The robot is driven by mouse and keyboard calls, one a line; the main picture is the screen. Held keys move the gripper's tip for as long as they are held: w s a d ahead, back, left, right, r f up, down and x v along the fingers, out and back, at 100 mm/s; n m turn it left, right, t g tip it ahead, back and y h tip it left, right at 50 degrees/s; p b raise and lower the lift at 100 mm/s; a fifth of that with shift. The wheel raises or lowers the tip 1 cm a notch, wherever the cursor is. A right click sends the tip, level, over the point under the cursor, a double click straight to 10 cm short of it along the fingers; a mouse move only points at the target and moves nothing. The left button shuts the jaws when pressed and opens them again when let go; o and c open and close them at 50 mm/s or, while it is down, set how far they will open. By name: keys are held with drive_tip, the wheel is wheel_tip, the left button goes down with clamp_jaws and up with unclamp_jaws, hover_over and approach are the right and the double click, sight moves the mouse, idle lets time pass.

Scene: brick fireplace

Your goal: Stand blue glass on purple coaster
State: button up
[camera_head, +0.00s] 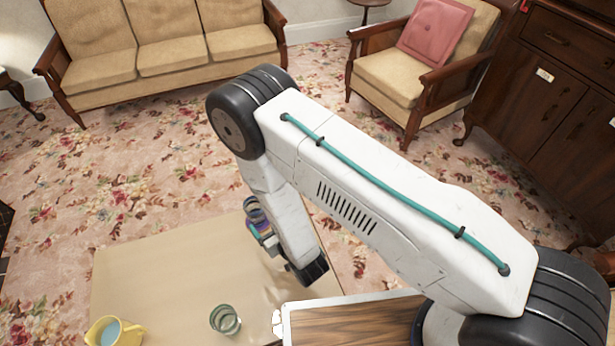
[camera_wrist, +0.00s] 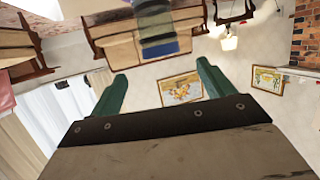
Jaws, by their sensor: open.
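My gripper (camera_wrist: 161,72) is open in the wrist view, its two green fingers apart with nothing between them. In the head view my arm hides most of it. A banded, partly see-through thing with blue and purple tones (camera_head: 259,222) shows beside my forearm near the table's far edge, partly hidden. A glass-like thing with a blue band (camera_wrist: 159,32) is at the top of the wrist view, beyond the fingers. I cannot tell for sure whether this is the blue glass. I cannot make out a separate purple coaster.
A clear greenish glass (camera_head: 225,320) and a yellow mug (camera_head: 113,331) with blue inside stand on the beige table (camera_head: 165,270). A wood-topped tray-like surface (camera_head: 345,318) lies right of the glass. A sofa (camera_head: 170,52) and an armchair (camera_head: 390,78) stand beyond.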

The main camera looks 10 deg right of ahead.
drive_tip(key=w+d+r+m+g+h, duration=0.2)
drive_tip(key=w+r+h, duration=0.1)
drive_tip(key=w+r, duration=0.85)
drive_tip(key=s+d+r+m+g+h, duration=0.1)
drive_tip(key=d+r, duration=0.4)
drive_tip(key=r, duration=0.4)
drive_tip(key=s+d+r+m+g+h, duration=0.1)
drive_tip(key=d+r+g, duration=0.1)
drive_tip(key=d+r, duration=0.5)
drive_tip(key=s+d+r+g+h, duration=0.1)
drive_tip(key=s+d+r, duration=0.4)
drive_tip(key=r, duration=0.2)
drive_tip(key=s+d+r+g, duration=0.2)
drive_tip(key=s+d+r, duration=0.35)
drive_tip(key=r, duration=0.25)
drive_tip(key=s+d+r+m+g, duration=0.1)
drive_tip(key=s+d+r, duration=0.2)
drive_tip(key=s, duration=0.7)
drive_tip(key=s+d+r+m+g+h, duration=0.1)
drive_tip(key=s+d, duration=0.4)
drive_tip(key=s, duration=0.5)
wheel_tip(320, 180, up, 2)
drive_tip(key=shift+s+d+r+g+h, duration=0.2)
drive_tip(key=shift+s+g+h, duration=0.15)
drive_tip(key=shift+g, duration=0.35)
